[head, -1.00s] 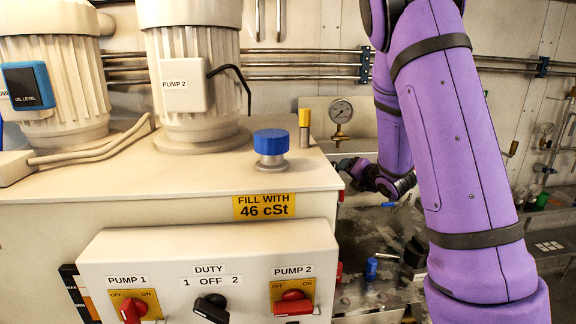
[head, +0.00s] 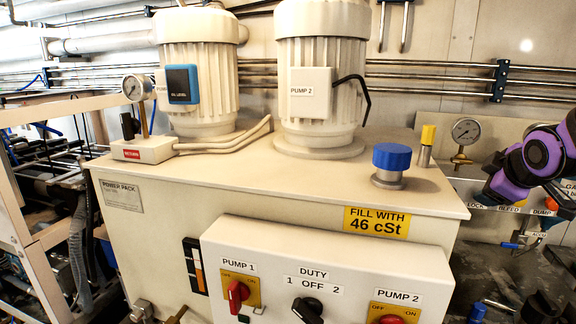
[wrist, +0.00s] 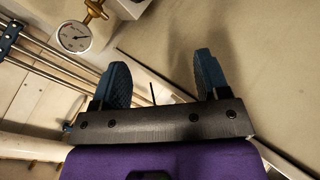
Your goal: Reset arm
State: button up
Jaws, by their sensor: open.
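My gripper (wrist: 160,84) shows in the wrist view with its two blue fingers spread apart and nothing between them. In the head view my purple arm is at the right edge, and the gripper's fingertips cannot be made out there. The arm is to the right of the cream power pack (head: 140,240), close to the brass pressure gauge (head: 466,131). That gauge also shows at the upper left of the wrist view (wrist: 74,37).
Two pump motors (head: 320,65) stand on the power pack, with a blue cap (head: 392,157) and a yellow-topped fitting (head: 427,134). The switch panel (head: 250,240) projects at the front. Pipes (head: 430,77) run along the back wall. Frames and hoses crowd the left.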

jog(key=s+a+r+m+g, duration=0.1)
jog(key=s+a+m, duration=0.2)
jog(key=s, duration=0.4)
jog(key=s+a+r+m+g+y, duration=0.1)
jog(key=s+a+m+g, duration=0.1)
jog(key=s, duration=0.5)
jog(key=s+a+r+m+g+y, duration=0.1)
jog(key=s+a+m, duration=0.3)
jog(key=s+a, duration=0.2)
jog(key=shift+s+r+m+g, duration=0.25)
jog(key=shift+s+m+g, duration=0.15)
jog(key=shift+s, duration=0.55)
